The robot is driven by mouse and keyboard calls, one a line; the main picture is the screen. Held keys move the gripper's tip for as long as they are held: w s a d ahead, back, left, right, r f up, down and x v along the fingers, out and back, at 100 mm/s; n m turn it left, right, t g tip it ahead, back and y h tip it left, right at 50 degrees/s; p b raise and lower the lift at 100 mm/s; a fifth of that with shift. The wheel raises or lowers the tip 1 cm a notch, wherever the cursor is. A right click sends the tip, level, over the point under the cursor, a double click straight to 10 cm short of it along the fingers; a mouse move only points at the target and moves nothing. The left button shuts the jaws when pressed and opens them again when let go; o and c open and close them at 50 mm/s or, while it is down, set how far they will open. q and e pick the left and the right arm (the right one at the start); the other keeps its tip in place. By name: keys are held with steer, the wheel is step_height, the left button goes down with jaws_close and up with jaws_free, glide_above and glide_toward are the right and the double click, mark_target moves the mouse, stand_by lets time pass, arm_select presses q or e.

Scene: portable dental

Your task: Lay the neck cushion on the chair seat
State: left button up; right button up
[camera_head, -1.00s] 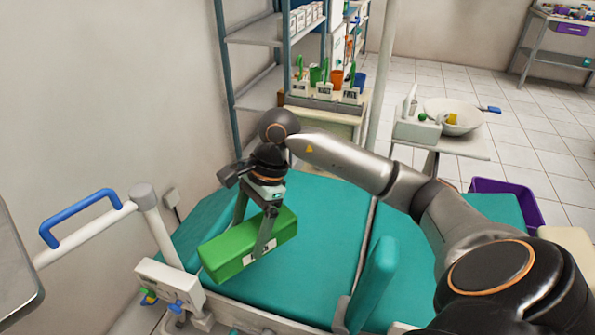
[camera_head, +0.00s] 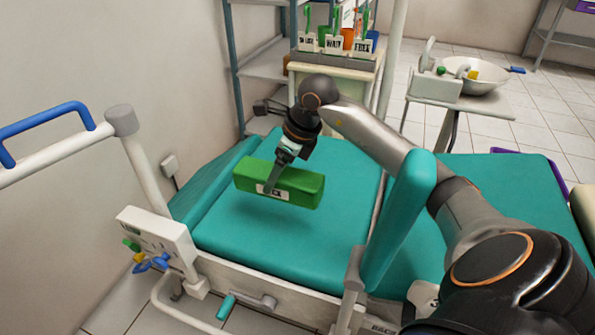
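The neck cushion (camera_head: 300,187) is a green block with a white label on its near side. My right gripper (camera_head: 273,178) is shut on it, with one finger over the labelled face; the other finger is hidden behind the cushion. The cushion is held level above the teal chair seat (camera_head: 290,245), with a dark shadow on the seat below it, and seems apart from the surface. My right arm reaches in from the right. My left gripper is not in view.
A teal armrest (camera_head: 400,215) stands upright at the seat's near right. A white control box (camera_head: 158,235) and a blue-gripped rail (camera_head: 45,122) are at left. Behind are a cabinet with labelled cups (camera_head: 335,45) and a table with a white bowl (camera_head: 475,75).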

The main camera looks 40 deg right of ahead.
steer(key=w+d+f+b, duration=0.1)
steer(key=d+f, duration=0.1)
steer(key=w+d+f+b, duration=0.1)
steer(key=d+f, duration=0.1)
steer(key=d, duration=0.1)
steer(key=w+d+f+b, duration=0.1)
steer(key=d+f, duration=0.1)
steer(key=f, duration=0.1)
steer(key=shift+w+d, duration=0.15)
steer(key=shift+d, duration=0.15)
steer(key=shift+d+f, duration=0.2)
steer(key=shift+f, duration=0.15)
step_height(320, 180, down, 3)
steer(key=shift+w+d+f+b, duration=0.1)
steer(key=shift+f+b, duration=0.1)
steer(key=shift+b, duration=1)
steer(key=shift+r, duration=0.15)
steer(key=o, duration=1.3)
steer(key=shift+c, duration=0.2)
